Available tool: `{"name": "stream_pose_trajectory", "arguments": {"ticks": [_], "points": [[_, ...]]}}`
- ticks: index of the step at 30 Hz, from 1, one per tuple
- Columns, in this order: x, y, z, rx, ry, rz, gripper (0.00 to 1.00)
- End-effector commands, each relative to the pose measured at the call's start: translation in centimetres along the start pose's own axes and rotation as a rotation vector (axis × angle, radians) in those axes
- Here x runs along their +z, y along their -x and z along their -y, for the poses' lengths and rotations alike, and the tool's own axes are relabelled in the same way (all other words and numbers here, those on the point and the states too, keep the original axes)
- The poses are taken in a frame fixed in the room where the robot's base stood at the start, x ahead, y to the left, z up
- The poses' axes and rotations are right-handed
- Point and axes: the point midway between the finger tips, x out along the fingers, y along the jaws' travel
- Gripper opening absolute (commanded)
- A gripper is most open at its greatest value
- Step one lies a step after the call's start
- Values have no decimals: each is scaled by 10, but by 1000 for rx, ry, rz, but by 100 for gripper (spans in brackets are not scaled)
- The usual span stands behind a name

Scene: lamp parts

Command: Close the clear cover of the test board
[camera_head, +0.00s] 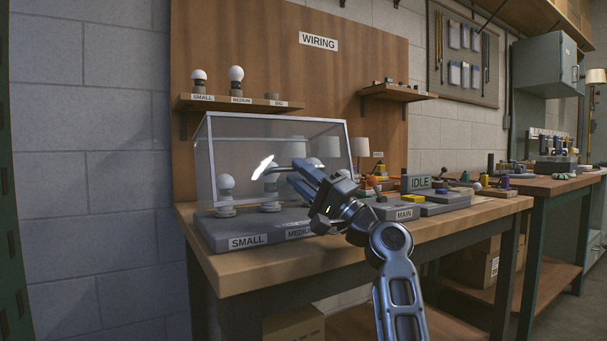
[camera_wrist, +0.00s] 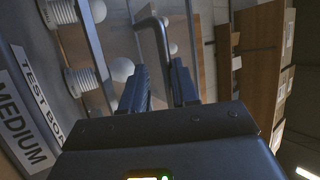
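The test board (camera_head: 215,232) is a grey slab at the table's left end, labelled SMALL and MEDIUM at the front. White bulbs stand on it, one (camera_head: 226,183) at the left. The clear cover (camera_head: 240,150) is a box of see-through panels with pale edges, over the board's back part. I cannot tell whether its lower edge touches the board. My gripper (camera_head: 299,174) is in front of the cover. In the wrist view the fingers are apart, and a bent grey handle bar (camera_wrist: 161,40) shows between and beyond them. Contact with it cannot be told.
A wooden back panel (camera_head: 290,80) labelled WIRING stands behind, with a bulb shelf (camera_head: 225,104) at the left. A bare wooden strip runs along the table's front edge.

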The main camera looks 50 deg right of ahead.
Motion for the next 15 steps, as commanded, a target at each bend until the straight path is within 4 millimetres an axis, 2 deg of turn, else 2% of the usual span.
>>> {"name": "stream_pose_trajectory", "arguments": {"ticks": [1, 3, 7, 15], "points": [[1, 0, -6, 10, -3, 2, 30], [1, 0, -6, 10, -3, 2, 36], [0, 6, -5, 10, -3, 0, 37], [-1, 48, -2, 5, -1, -3, 37]]}}
